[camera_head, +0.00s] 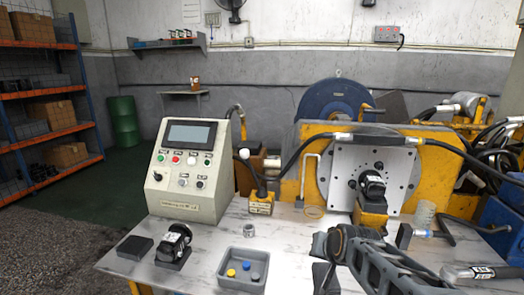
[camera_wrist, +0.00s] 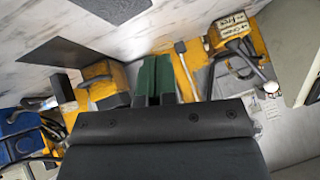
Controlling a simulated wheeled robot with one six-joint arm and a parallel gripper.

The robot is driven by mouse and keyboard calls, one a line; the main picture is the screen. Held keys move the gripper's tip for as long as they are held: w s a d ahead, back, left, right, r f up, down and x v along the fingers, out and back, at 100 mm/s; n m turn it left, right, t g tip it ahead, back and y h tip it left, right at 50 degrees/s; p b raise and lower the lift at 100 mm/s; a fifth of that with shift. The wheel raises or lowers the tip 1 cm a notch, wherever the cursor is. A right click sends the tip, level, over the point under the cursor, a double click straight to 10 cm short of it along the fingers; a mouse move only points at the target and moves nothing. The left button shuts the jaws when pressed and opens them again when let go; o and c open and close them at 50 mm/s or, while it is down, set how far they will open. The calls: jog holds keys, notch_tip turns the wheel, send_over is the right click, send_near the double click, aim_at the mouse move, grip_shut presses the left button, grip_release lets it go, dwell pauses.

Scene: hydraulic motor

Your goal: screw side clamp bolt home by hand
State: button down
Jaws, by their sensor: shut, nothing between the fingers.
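A black motor (camera_head: 372,184) sits against the light mounting plate (camera_head: 398,165) on the yellow stand, above a yellow block (camera_head: 370,219). I cannot make out the side clamp bolt in either view. In the wrist view, my gripper (camera_wrist: 156,70) has its two green fingers close together, shut and empty. A yellow block with dark parts (camera_wrist: 103,82) lies to the left of the fingers. My arm crosses the lower right of the head view, and the fingertips cannot be made out there.
A control box (camera_head: 187,165) stands at the table's left. A second black motor (camera_head: 174,245), a grey tray (camera_head: 257,253) with coloured caps and a small metal ring (camera_head: 249,230) lie in front. A clear jar (camera_head: 425,214) and a wrench (camera_head: 480,271) lie right; hoses hang over the stand.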

jog(key=w+d+f+m+t+h+b, duration=0.1)
jog(key=w+m+t+b, duration=0.1)
jog(key=w, duration=0.4)
jog(key=w+d+m+t+b, duration=0.2)
jog(key=w+t+b, duration=0.1)
jog(key=w, duration=0.3)
jog(key=m+t+h+b, duration=0.4)
jog(key=m+h+b, duration=0.4)
jog(key=m+h, duration=0.35)
send_near(353, 185)
jog(key=d+f, duration=0.1)
jog(key=w+d+m+p, duration=0.1)
jog(key=w+d+p, duration=0.1)
jog(key=w+p, duration=0.2)
jog(key=w+h, duration=0.1)
jog(key=w, duration=0.2)
jog(key=shift+w+g, duration=0.15)
jog(key=shift+g, duration=0.15)
jog(key=shift+r+m, duration=0.25)
jog(key=shift+r, duration=0.1)
